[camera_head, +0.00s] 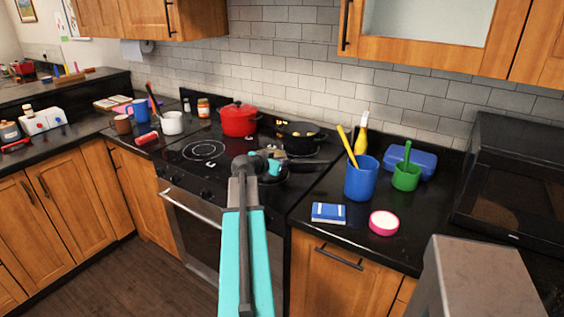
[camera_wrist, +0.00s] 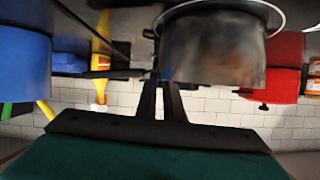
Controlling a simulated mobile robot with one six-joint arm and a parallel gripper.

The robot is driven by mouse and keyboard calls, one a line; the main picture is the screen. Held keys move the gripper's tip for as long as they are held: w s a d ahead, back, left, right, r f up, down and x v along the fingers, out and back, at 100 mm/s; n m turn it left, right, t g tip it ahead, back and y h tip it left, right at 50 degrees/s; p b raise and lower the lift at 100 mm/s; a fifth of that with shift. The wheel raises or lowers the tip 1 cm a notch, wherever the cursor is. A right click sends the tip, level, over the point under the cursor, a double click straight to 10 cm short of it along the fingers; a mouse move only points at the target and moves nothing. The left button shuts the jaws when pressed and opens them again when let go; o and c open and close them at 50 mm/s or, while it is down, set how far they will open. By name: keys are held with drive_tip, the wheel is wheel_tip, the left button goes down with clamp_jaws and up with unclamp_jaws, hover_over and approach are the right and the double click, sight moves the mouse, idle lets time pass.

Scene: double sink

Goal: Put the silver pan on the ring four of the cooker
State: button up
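The silver pan (camera_wrist: 215,48) shows large and close in the upside-down wrist view, with its round rim and a smudged grey side. My gripper (camera_wrist: 163,85) has its dark fingers right beside the pan's left side in that view. The fingers are close together with a narrow gap, and their tips are against the dark background, so their hold on the pan or its handle is unclear. In the head view my gripper (camera_head: 268,165) is over the front right of the cooker (camera_head: 178,172), and my arm mostly hides the pan. A ring (camera_head: 203,150) on the front left is bare.
A red pot (camera_head: 239,120) and a black pan (camera_head: 300,136) stand at the cooker's back. A white pot (camera_head: 172,123) stands left of it. To the right are a blue utensil holder (camera_head: 361,178), a green cup (camera_head: 406,176), a blue box (camera_head: 328,212) and a pink tub (camera_head: 383,222).

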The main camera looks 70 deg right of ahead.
drive_tip(key=shift+o, duration=1.2)
drive_tip(key=shift+r, duration=0.15)
drive_tip(key=b+v, duration=0.2)
drive_tip(key=v, duration=1)
drive_tip(key=shift+w, duration=0.15)
